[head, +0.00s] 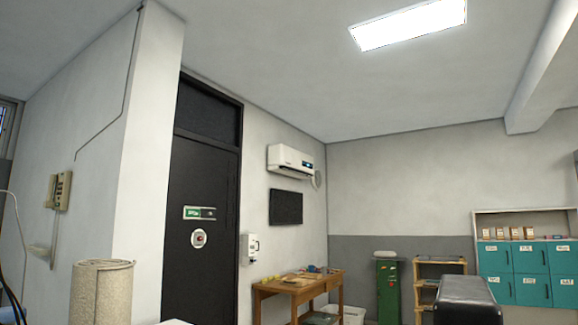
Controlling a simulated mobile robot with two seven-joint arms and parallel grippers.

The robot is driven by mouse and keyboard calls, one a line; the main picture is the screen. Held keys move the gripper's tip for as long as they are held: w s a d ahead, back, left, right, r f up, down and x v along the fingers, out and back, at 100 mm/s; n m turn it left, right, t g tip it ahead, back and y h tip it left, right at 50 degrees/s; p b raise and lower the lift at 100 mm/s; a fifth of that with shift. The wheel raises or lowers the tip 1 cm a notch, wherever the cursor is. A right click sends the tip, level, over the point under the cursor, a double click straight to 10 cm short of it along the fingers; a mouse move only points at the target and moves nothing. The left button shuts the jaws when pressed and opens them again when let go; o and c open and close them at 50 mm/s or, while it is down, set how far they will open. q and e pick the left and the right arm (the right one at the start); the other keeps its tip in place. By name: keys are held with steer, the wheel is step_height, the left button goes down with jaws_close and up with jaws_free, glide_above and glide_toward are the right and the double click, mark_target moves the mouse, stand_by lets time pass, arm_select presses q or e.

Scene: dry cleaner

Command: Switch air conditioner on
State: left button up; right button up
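The white air conditioner (290,160) is mounted high on the wall to the right of the dark door. A small lit display shows on its right front. No gripper of mine is in the head view, so I cannot tell their state. A white wall-mounted device (249,248) hangs low beside the door; I cannot tell what it is.
A black door (200,210) stands left of centre. A wooden table (300,285) with small items is below a dark wall panel (286,207). A black padded bench (467,298), teal lockers (530,258) and a green cabinet (388,295) fill the right. A rolled beige carpet (101,293) stands front left.

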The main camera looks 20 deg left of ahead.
steer(key=shift+w, duration=0.2)
steer(key=shift+c, duration=0.5)
jaws_close()
steer(key=shift+s, duration=0.35)
steer(key=shift+w, duration=0.4)
stand_by(0.3)
